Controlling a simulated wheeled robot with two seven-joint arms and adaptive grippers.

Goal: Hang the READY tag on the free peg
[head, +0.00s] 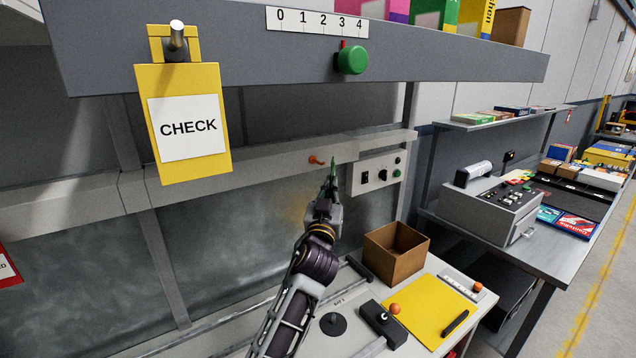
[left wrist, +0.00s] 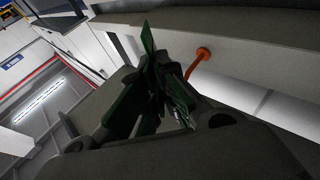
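A yellow CHECK tag (head: 188,125) hangs on a silver peg (head: 177,40) on the upper shelf's front. An orange peg (head: 316,160) with nothing on it sticks out of the lower grey rail; it also shows in the left wrist view (left wrist: 198,62). My left gripper (head: 332,188) is just right of this peg, apart from it. Its fingers (left wrist: 165,85) look shut on a thin green piece (left wrist: 148,40), seen nearly edge-on, probably the READY tag; no lettering shows. My right gripper is not in view.
A green knob (head: 351,60) sticks out of the shelf above. A switch box (head: 376,173) is on the rail just right of my gripper. Below are a cardboard box (head: 396,252), a yellow sheet (head: 430,311) and a red-edged tag (head: 8,268) at far left.

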